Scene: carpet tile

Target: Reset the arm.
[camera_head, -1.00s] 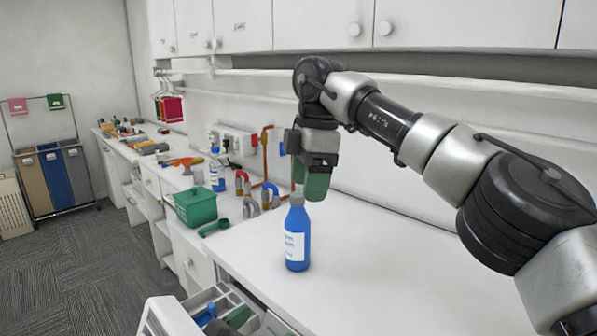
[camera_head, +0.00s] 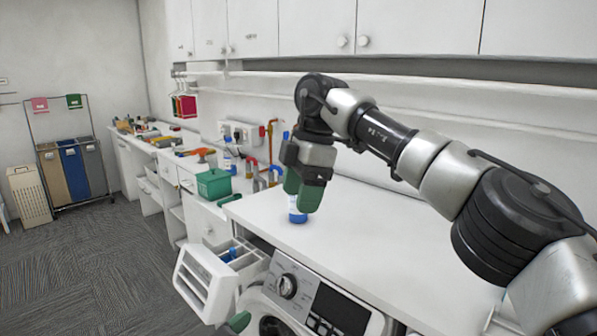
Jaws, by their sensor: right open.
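My right gripper (camera_head: 304,193), with green finger pads, is open and hangs pointing down over the white counter. It stands in front of a blue bottle (camera_head: 297,217) with a white label, hiding most of it. The bottle stands on the counter; whether the pads touch it cannot be told. My right arm comes in from the right edge. A dark green tip (camera_head: 238,322) at the bottom edge looks like part of my left gripper; its jaws cannot be made out.
A green box (camera_head: 213,184), pipes and bottles lie farther left along the counter. Laundry bins (camera_head: 73,170) stand at the far left. Carpet floor is clear.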

